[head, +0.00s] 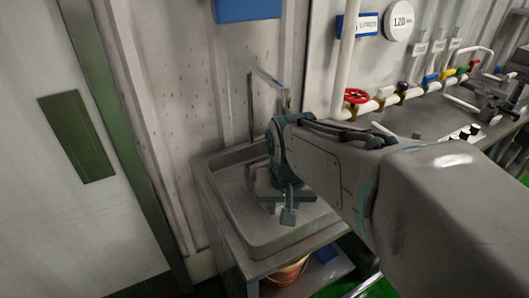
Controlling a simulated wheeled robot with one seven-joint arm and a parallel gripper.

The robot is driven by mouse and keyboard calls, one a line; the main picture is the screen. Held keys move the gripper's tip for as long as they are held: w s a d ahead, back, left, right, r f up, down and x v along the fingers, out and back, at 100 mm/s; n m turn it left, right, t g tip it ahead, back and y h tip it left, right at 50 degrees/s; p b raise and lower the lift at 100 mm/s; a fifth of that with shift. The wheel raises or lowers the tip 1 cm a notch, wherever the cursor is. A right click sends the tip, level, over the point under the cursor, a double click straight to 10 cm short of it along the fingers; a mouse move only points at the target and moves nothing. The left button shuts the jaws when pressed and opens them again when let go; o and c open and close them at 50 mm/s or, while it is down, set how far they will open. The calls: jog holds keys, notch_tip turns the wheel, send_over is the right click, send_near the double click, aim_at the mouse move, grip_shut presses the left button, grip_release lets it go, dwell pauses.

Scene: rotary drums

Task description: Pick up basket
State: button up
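I cannot clearly make out a basket. A thin upright metal frame (268,76) stands at the back of the grey sink (215,200), partly behind my arm; I cannot tell what it is. An orange round container (287,274) is on the shelf under the sink, partly hidden by the sink's front edge. My gripper (288,212) points down over the sink basin, with dark fingers. Nothing is clearly seen held in it, and its opening is too small to judge.
A blue object (326,255) lies under the sink. A pipe with a red valve wheel (356,96) and coloured fittings runs above the grey counter (425,112) at right. A grey door (75,150) with a green frame is at left. A blue box (246,9) hangs above.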

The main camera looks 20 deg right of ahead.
jog(key=w+d+f+m+g, duration=0.1)
jog(key=w+d+f+m, duration=0.2)
jog(key=w+d+m, duration=0.3)
jog(key=w+d+f+m+g, duration=0.1)
jog(key=w+d+f+m, duration=0.25)
jog(key=w+m, duration=0.45)
jog(key=shift+n, duration=0.7)
jog(key=shift+w+d+f+p, duration=0.1)
jog(key=shift+f+p, duration=0.15)
jog(key=shift+f, duration=0.75)
jog(key=shift+w+f+p, duration=0.15)
jog(key=shift+f+p, duration=0.15)
jog(key=shift+f, duration=0.75)
jog(key=shift+w+d+f+p, duration=0.1)
jog(key=shift+f+p, duration=0.15)
jog(key=shift+f, duration=0.75)
grip_shut()
